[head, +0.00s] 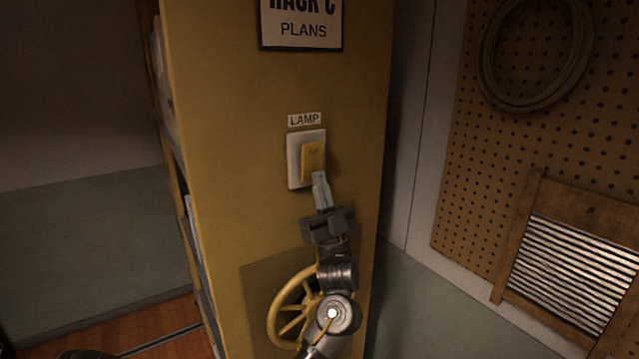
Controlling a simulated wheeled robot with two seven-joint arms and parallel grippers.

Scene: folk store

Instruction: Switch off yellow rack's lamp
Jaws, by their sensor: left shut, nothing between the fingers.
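The yellow rack (230,155) stands upright in the middle of the head view, its end panel facing me. On the panel is the lamp switch, a yellow rocker (312,158) in a white plate (294,165), under a small label reading LAMP (304,119). My left gripper (320,178) is shut and empty, pointing up, with its fingertips at the lower edge of the rocker. I cannot tell whether the fingertips touch it. The fingers hide the lower right corner of the plate. My right gripper is not in view.
A yellow handwheel (277,318) is on the panel below the switch, partly behind my left arm. A sign reading RACK C PLANS (302,28) is above. A pegboard (455,215) with a coiled hose (487,60) and a washboard (515,250) are on the right. Floor shows at lower left.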

